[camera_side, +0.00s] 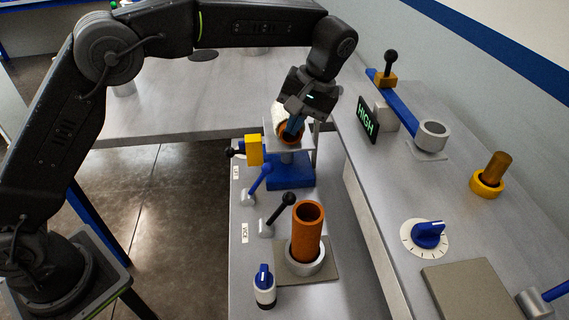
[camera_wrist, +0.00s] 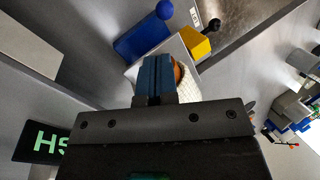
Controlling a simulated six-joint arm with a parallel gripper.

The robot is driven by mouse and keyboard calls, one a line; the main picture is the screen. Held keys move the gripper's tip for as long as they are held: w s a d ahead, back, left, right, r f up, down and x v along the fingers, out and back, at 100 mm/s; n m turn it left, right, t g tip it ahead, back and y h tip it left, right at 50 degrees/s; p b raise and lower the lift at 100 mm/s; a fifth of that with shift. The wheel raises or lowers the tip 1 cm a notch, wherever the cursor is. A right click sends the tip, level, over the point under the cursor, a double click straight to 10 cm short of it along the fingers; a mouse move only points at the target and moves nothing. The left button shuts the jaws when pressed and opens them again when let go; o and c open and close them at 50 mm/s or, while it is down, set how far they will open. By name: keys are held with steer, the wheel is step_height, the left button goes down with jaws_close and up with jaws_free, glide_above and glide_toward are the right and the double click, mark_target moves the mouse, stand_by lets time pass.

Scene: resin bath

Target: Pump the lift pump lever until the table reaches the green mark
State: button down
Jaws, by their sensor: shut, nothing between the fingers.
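The lift table (camera_side: 275,143) is a pale plate above a blue base (camera_side: 290,172) in the side view; in the wrist view the plate (camera_wrist: 133,72) is partly hidden by my fingers. A blue lever with a ball knob (camera_side: 262,178) leans up beside the base, by a small, hard-to-read label; a blue ball (camera_wrist: 164,10) shows in the wrist view. My gripper (camera_side: 293,126) is shut with blue fingers (camera_wrist: 155,78), pointing down over the table, apart from the lever. An orange-brown round part (camera_side: 289,137) and a white piece (camera_side: 279,116) are at the table. I cannot make out a green mark.
A yellow block (camera_side: 254,150) stands left of the table. A black lever (camera_side: 280,210) labelled VICE and an upright orange tube (camera_side: 307,235) in a grey ring are nearer. A HIGH sign (camera_side: 367,121) stands on the right bench, with a blue dial (camera_side: 428,235).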

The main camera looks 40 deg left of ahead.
steer(key=shift+w+d+f+y, duration=0.15)
steer(key=shift+d+f+y, duration=0.15)
steer(key=shift+d, duration=0.4)
steer(key=shift+w+d+f+y, duration=0.2)
steer(key=shift+d+f, duration=0.1)
steer(key=shift+d, duration=0.4)
glide_toward(259, 182)
steer(key=f, duration=0.1)
steer(key=w+f, duration=0.1)
steer(key=f, duration=0.2)
steer(key=shift+w+d+f, duration=0.2)
steer(key=shift+w+f, duration=0.1)
steer(key=shift+w, duration=0.1)
steer(key=shift+r, duration=0.1)
